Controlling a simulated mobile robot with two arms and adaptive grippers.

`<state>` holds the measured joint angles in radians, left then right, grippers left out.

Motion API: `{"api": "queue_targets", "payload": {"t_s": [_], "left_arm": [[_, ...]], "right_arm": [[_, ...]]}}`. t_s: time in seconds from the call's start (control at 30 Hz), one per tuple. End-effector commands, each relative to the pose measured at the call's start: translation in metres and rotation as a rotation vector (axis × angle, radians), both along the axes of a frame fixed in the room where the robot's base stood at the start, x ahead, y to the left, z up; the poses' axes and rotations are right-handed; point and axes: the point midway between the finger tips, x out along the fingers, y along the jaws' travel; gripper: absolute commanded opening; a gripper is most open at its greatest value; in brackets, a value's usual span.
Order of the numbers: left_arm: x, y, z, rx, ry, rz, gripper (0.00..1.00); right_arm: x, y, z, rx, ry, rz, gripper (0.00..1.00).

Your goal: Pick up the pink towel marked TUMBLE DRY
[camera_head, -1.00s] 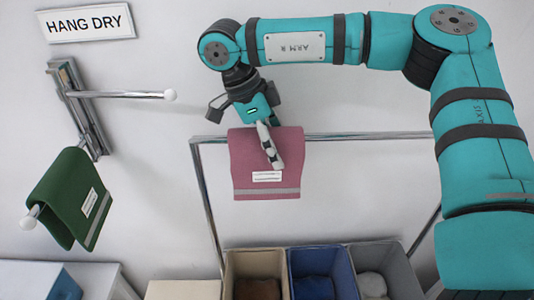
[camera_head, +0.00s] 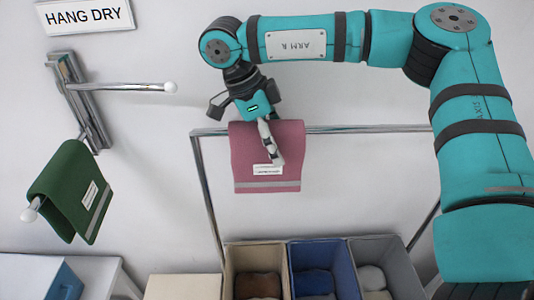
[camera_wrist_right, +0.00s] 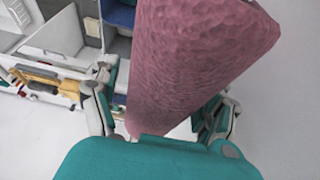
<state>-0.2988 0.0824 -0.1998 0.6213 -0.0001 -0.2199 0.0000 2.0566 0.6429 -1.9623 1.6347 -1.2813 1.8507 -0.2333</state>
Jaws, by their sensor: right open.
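The pink towel (camera_head: 267,178) hangs over a chrome rail in the head view, with a grey stripe near its bottom edge. It bears a small white label whose text is too small to read. My right gripper (camera_head: 270,147) points down at the towel, one finger lying across its front; any finger behind it is hidden. In the right wrist view the towel (camera_wrist_right: 190,60) rises between the two spread fingers of the gripper (camera_wrist_right: 160,118), which is open. My left gripper is not in view.
A green towel (camera_head: 70,190) hangs on a wall peg at left, below a HANG DRY sign (camera_head: 86,17). Below the rail (camera_head: 350,131) stand a beige bin (camera_head: 229,268), a blue bin (camera_head: 341,262) and a grey bin (camera_head: 400,262), each with cloth inside. Bare wall lies right of the towel.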

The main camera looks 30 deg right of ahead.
Motion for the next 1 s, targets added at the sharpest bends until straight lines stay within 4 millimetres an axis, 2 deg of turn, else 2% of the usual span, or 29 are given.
{"api": "queue_targets", "payload": {"t_s": [0.07,0.57,0.87,1.0], "left_arm": [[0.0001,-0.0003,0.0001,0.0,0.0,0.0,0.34],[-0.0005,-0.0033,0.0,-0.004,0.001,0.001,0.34],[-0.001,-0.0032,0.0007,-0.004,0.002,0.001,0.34],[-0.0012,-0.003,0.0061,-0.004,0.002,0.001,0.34]], "right_arm": [[0.0,-0.0001,0.0,0.0,0.0,0.0,0.78],[-0.0002,-0.0002,0.0,0.0,0.001,0.0,0.12],[-0.0001,0.0,0.0013,-0.001,0.0,0.0,0.12],[0.0001,0.0,0.0087,-0.001,-0.002,0.0,0.12]]}}
